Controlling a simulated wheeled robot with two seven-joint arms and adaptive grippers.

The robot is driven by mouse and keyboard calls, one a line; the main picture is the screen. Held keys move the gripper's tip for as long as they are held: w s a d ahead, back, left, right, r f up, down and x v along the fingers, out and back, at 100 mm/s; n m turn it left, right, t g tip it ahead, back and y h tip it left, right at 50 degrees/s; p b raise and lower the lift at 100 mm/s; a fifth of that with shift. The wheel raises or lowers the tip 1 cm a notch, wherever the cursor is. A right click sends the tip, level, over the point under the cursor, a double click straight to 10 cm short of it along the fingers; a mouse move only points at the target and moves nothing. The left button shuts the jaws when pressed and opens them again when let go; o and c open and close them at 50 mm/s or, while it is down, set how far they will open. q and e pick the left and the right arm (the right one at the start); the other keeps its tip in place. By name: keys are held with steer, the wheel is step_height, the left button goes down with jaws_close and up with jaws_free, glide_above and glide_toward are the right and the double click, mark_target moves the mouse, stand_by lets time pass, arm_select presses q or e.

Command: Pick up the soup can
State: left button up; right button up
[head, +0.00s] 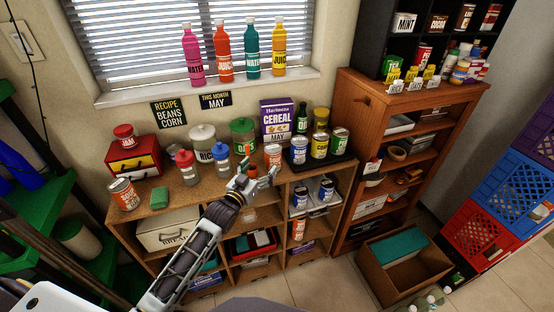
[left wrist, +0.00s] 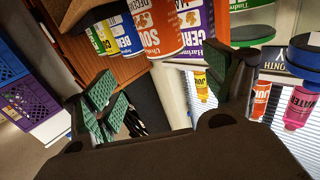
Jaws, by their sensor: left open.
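The soup can (head: 272,155), with an orange-red and white label, stands upright on the wooden shelf top near the cereal box. In the left wrist view the can, its label reading "SO" (left wrist: 156,28), shows upside down at the top, ahead of the gap between my fingers and apart from them. My left gripper (head: 262,177) is open and empty, just in front of and slightly left of the can. Its green-padded fingers (left wrist: 170,90) stand wide apart in the wrist view. Similar orange-labelled cans stand at the left end of the shelf top (head: 123,194) and in a cubby below (head: 298,229).
The purple cereal box (head: 276,121) stands behind the can. Several cans stand on a dark tray (head: 329,164) to the right. A blue-lidded jar (head: 221,159) and a green-lidded jar (head: 243,137) stand to the left. An open wooden crate (head: 391,286) is on the floor.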

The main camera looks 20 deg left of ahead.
mark_target(271, 154)
steer(key=shift+w+d, duration=0.1)
steer(key=shift+w, duration=0.15)
arm_select(q)
steer(key=shift+w, duration=0.15)
arm_select(e)
steer(key=shift+d, duration=0.15)
arm_select(q)
steer(key=shift+w+d, duration=0.25)
steer(key=shift+w, duration=0.9)
steer(key=shift+w+d+r, duration=0.1)
steer(key=shift+w, duration=0.55)
steer(key=shift+w+d+p, duration=0.1)
steer(key=shift+w+p, duration=0.2)
steer(key=shift+w, duration=0.35)
steer(key=shift+w+d, duration=0.1)
steer(key=shift+w, duration=0.65)
arm_select(e)
steer(key=shift+s+a+r, duration=0.3)
steer(key=shift+r, duration=0.05)
